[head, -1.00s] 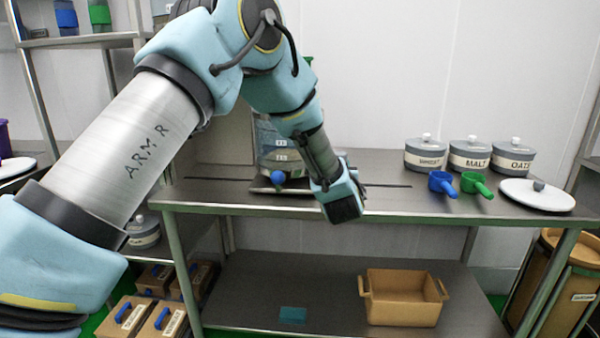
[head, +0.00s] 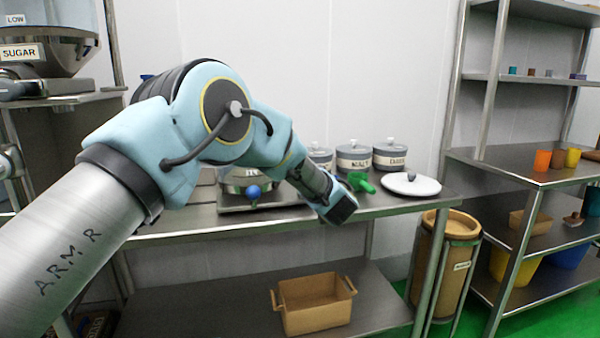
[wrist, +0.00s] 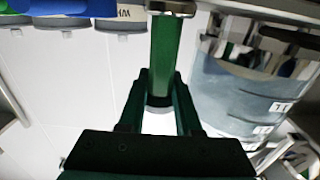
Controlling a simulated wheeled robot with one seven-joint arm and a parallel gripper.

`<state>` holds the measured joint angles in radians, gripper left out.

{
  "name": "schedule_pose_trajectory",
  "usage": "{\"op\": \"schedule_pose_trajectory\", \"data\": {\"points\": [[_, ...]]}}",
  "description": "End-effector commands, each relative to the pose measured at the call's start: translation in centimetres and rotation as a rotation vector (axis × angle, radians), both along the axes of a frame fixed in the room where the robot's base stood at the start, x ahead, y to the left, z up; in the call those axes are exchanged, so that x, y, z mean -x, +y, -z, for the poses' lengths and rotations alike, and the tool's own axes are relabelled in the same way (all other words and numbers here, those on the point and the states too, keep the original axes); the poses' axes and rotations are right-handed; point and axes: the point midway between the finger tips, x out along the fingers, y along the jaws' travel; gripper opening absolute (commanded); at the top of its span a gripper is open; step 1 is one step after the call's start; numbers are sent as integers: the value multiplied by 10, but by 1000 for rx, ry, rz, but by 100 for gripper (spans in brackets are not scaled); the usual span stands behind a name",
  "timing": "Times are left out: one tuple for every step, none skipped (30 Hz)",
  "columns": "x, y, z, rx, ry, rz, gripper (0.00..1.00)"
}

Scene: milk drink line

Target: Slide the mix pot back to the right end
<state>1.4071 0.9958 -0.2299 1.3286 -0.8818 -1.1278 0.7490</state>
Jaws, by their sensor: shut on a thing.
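The mix pot (head: 240,178) is a metal-and-clear vessel on a flat tray with a blue ball knob (head: 253,192), on the steel counter. My arm partly covers it in the head view. In the wrist view the pot (wrist: 235,95) stands close on the right, clear-walled with white labels. My gripper (head: 338,207) is right of the pot at the counter's front. In the wrist view my gripper (wrist: 158,100) is shut on an upright green handle (wrist: 165,55). How the handle joins the pot is hidden.
A tan bin (head: 314,303) sits on the lower shelf. A tan barrel (head: 447,240) stands past the counter's right end.

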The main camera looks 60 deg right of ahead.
Motion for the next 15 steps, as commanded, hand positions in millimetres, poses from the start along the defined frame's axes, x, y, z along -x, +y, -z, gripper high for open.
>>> {"op": "schedule_pose_trajectory", "data": {"points": [[3, -3, -1, 2, 1, 8, 0], [4, -3, -2, 2, 1, 9, 0], [4, -3, -2, 3, 0, 10, 0], [4, -3, -2, 3, 0, 10, 0], [4, -3, -2, 3, 0, 11, 0], [5, -3, -2, 3, 0, 12, 0], [5, -4, -2, 3, 0, 12, 0], [5, -4, -2, 3, 0, 13, 0], [5, -4, -3, 4, -1, 13, 0], [5, -4, -3, 4, -1, 14, 34], [5, -4, -3, 4, 0, 14, 37], [6, -4, -3, 4, 0, 14, 42], [5, -4, -3, 4, 0, 14, 45], [5, -4, -3, 4, 0, 14, 48], [5, -4, -3, 4, -1, 13, 53]]}}
